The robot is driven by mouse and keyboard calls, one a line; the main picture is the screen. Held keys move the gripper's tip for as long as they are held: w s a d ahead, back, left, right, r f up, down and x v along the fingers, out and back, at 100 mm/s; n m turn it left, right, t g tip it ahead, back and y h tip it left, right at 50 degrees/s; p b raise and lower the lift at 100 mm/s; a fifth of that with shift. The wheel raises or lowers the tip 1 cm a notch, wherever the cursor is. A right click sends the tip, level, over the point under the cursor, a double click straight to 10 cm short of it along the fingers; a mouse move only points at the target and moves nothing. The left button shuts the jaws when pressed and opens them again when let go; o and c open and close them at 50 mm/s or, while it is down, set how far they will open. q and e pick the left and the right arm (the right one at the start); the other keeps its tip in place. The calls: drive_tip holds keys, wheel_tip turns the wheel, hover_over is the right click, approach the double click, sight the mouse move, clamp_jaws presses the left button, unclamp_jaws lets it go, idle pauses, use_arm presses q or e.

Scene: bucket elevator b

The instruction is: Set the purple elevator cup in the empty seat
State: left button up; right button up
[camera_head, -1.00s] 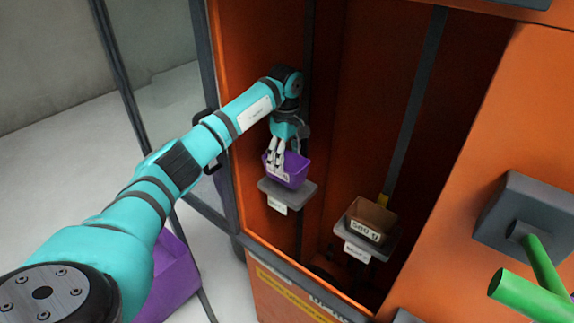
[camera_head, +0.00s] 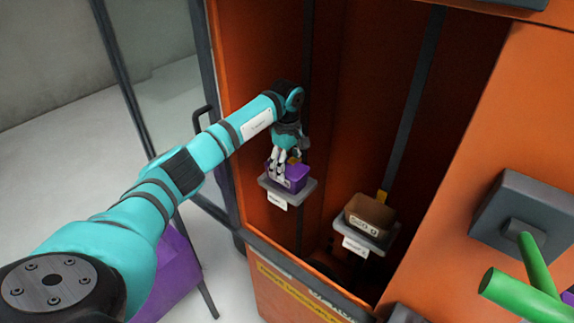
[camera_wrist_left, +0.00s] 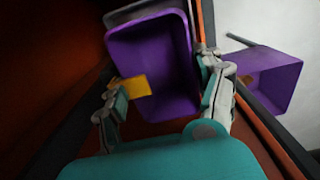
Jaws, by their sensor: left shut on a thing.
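The purple elevator cup (camera_head: 295,178) is at the left grey seat (camera_head: 304,193) inside the orange housing. It looks upright and level there. Whether its base fully touches the seat is hard to tell. My left gripper (camera_head: 280,166) comes from above and is shut on the cup's near left side. In the left wrist view the open purple cup (camera_wrist_left: 160,65) lies between my left gripper's fingers (camera_wrist_left: 162,98), with a yellow tab (camera_wrist_left: 132,88) by the left finger. My right gripper is not in view.
A brown cup (camera_head: 370,216) with a label sits on the right grey seat (camera_head: 376,244). A large purple bin (camera_head: 178,268) stands on the floor outside at left. The housing's orange side wall (camera_head: 236,100) is close to my left arm. A green lever (camera_head: 515,295) sticks out at right.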

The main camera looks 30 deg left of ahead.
use_arm(q)
drive_tip(key=shift+s+d+f, duration=0.15)
drive_tip(key=shift+s+f, duration=0.1)
drive_tip(key=shift+f, duration=0.3)
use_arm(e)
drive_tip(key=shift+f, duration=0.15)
use_arm(q)
drive_tip(key=o, duration=1.4)
drive_tip(key=shift+f, duration=0.15)
drive_tip(key=shift+o, duration=1.4)
drive_tip(key=shift+w, duration=0.2)
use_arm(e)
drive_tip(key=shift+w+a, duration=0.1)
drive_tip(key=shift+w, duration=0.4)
use_arm(q)
drive_tip(key=shift+r, duration=0.25)
